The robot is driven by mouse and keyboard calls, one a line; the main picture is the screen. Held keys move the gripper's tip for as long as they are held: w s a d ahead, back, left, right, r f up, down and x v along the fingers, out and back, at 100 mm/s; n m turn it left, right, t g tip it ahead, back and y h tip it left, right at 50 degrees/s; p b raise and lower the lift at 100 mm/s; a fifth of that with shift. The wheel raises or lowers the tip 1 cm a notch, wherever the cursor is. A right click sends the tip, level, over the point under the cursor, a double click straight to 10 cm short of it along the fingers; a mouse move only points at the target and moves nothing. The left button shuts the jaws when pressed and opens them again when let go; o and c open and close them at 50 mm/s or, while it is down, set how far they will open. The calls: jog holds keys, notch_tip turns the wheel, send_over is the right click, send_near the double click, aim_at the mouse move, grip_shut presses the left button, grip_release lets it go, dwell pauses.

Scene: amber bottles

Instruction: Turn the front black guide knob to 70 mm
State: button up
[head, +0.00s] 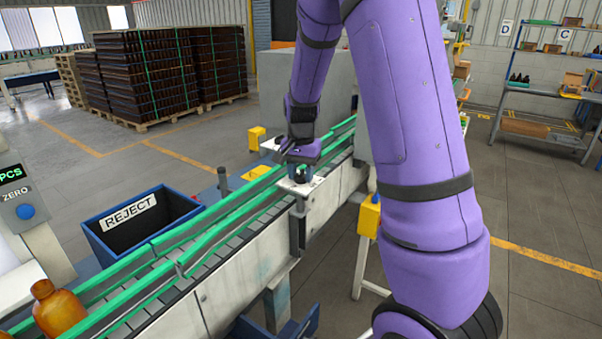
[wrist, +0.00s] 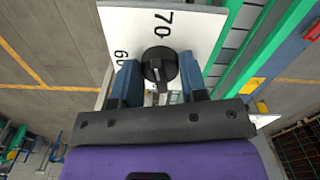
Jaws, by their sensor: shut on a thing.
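The black guide knob (wrist: 160,67) sits on a white scale plate (wrist: 115,24). The number 70 is printed beyond the knob, at the top of the wrist view, and 60 to its left. A light pointer line shows on the knob's face; which number it points at is hard to tell. My gripper (wrist: 158,82) is shut on the knob, with one blue finger on each side of it. In the head view my gripper (head: 300,173) is above the white plate (head: 312,186) at the conveyor's near side and hides most of the knob.
The conveyor with green guide rails (head: 215,222) runs diagonally past the plate. A blue REJECT bin (head: 105,250) stands at its far side. An amber bottle (head: 58,308) is at lower left. A yellow box (head: 369,216) is right of the plate. Pallets of bottles stand behind.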

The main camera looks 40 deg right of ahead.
aim_at(301, 171)
jog(key=shift+m, duration=1.2)
jog(key=o, duration=0.9)
notch_tip(301, 171, up, 11)
jog(key=shift+f, duration=0.1)
